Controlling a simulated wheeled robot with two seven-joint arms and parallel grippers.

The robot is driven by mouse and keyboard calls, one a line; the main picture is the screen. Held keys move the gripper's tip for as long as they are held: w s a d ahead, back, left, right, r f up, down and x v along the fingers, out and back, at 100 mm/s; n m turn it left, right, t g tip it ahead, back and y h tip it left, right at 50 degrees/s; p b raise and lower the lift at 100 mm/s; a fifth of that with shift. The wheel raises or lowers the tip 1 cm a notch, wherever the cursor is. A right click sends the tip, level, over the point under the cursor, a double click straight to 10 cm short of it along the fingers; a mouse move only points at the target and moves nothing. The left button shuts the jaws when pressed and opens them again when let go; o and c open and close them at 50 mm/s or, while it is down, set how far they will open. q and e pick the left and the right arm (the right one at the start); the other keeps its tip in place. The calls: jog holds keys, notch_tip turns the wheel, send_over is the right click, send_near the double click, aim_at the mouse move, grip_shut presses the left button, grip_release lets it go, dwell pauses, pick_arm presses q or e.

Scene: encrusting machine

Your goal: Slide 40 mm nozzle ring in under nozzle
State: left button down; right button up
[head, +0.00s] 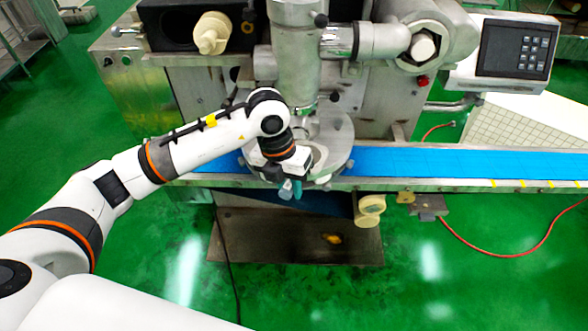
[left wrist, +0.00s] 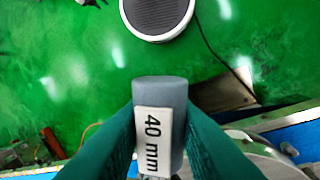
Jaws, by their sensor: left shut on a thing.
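My left gripper (head: 291,189) is at the front edge of the machine, low in front of the vertical metal nozzle column (head: 298,70). In the left wrist view its teal fingers (left wrist: 160,130) are shut on a grey, rounded handle (left wrist: 160,88) with a white "40 mm" label (left wrist: 154,140). I take this to be part of the 40 mm nozzle ring; the ring itself is hidden. A round metal plate (head: 343,140) lies behind and around the gripper, below the column. The nozzle's lower end is partly hidden by my arm. My right gripper is not in view.
A blue conveyor belt (head: 450,163) runs left and right of the plate, with a metal rail (head: 470,185) along its front. A control panel (head: 515,50) is at upper right. A beige knob (head: 369,208) sits below the rail. Green floor in front is mostly free; a red cable (head: 540,245) crosses it.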

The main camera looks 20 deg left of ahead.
pick_arm(q)
jog(key=r+n, duration=0.1)
jog(key=w+r+n, duration=0.1)
jog(key=n, duration=0.1)
jog(key=shift+d+t, duration=0.2)
jog(key=shift+t, duration=0.1)
jog(key=shift+w+d+r+n, duration=0.1)
jog(key=shift+w+r+n, duration=0.1)
jog(key=shift+n, duration=0.5)
jog(key=w+f+b, duration=0.1)
jog(key=w+a+f+b, duration=0.1)
jog(key=w, duration=0.1)
jog(key=w+f+b, duration=0.1)
jog(key=shift+w+a, duration=0.2)
jog(key=shift+w, duration=0.1)
jog(key=shift+r, duration=0.1)
jog(key=shift+s, duration=0.1)
jog(key=shift+r, duration=0.1)
jog(key=shift+w+a+b, duration=0.2)
jog(key=shift+w+b, duration=0.1)
jog(key=shift+w, duration=0.5)
jog(key=shift+w+a+b, duration=0.25)
jog(key=shift+w+b, duration=0.1)
jog(key=shift+w, duration=0.4)
jog(key=shift+w+a+b, duration=0.2)
jog(key=shift+w+b, duration=0.1)
jog(key=shift+w, duration=0.5)
